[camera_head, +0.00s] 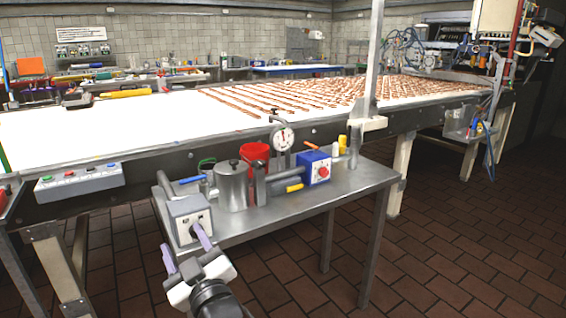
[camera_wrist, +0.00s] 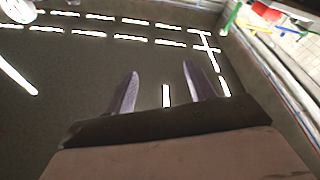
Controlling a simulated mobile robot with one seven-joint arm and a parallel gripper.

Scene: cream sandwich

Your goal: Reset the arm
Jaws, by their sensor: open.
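My gripper (camera_head: 185,247) is at the lower left of the head view, in front of the steel side table (camera_head: 300,212). Its two purple-grey fingers are spread apart with nothing between them. In the wrist view the gripper (camera_wrist: 160,82) is also open and empty, over a dark surface with bright reflected streaks. My arm reaches up from the bottom edge of the head view. In that view the fingers overlap a grey box (camera_head: 187,213) at the table's left end; I cannot tell whether they touch it.
The side table holds a metal pot (camera_head: 231,188), a red container (camera_head: 255,155), a dial gauge (camera_head: 283,138) and a blue box (camera_head: 314,167). A long white conveyor (camera_head: 130,125) with brown strips runs behind. The tiled floor (camera_head: 450,240) at right is clear.

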